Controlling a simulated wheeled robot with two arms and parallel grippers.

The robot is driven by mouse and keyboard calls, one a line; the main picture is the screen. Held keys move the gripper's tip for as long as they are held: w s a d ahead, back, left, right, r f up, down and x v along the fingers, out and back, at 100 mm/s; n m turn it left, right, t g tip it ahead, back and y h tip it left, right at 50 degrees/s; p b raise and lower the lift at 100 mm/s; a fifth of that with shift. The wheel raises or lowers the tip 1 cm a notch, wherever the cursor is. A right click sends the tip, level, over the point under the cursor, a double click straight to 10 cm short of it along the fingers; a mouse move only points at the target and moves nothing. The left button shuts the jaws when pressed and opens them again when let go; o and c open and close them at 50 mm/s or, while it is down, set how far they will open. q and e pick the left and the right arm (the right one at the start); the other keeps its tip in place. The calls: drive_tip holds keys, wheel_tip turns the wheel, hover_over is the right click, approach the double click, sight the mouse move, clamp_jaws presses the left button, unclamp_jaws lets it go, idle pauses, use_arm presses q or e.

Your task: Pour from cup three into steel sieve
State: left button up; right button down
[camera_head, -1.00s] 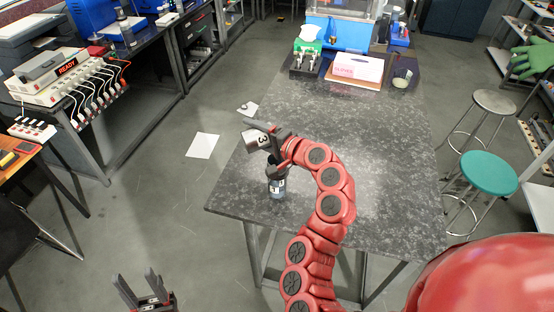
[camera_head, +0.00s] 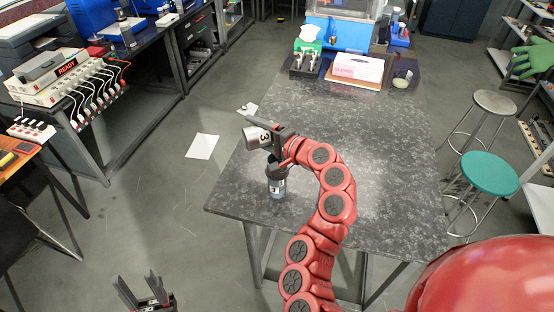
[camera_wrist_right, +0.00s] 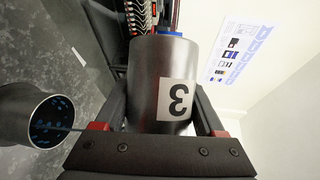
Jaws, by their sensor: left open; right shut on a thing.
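Cup three (camera_head: 254,138), a grey metal cup with a white "3" label, is held by my right gripper (camera_head: 272,136) and lies tipped far over in the head view. In the right wrist view cup three (camera_wrist_right: 150,75) sits between the jaws, and the right gripper (camera_wrist_right: 165,105) is shut on it. A steel cylinder with a dark, blue-specked inside, apparently the steel sieve (camera_wrist_right: 20,118), is left of the cup there. In the head view a dark labelled vessel (camera_head: 277,188) stands below the cup; its top is partly hidden. My left gripper (camera_head: 140,290) is open and empty.
The grey speckled table (camera_head: 340,125) is mostly clear. A pink-and-white box (camera_head: 358,68) and a green item (camera_head: 307,46) stand at its far end. Stools (camera_head: 489,172) are on the right. A paper sheet (camera_head: 202,146) lies on the floor.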

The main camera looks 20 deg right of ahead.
drive_tip(key=shift+d+r+y, duration=0.1)
drive_tip(key=shift+y, duration=0.2)
drive_tip(key=shift+r, duration=0.1)
drive_tip(key=shift+a+n+g+h+p, duration=0.3)
drive_tip(key=shift+a+n+h+p, duration=0.15)
drive_tip(key=shift+n+h+p, duration=0.25)
drive_tip(key=shift+s+a+f+n, duration=0.1)
drive_tip(key=shift+a+f+n, duration=0.2)
drive_tip(key=shift+f+n, duration=0.35)
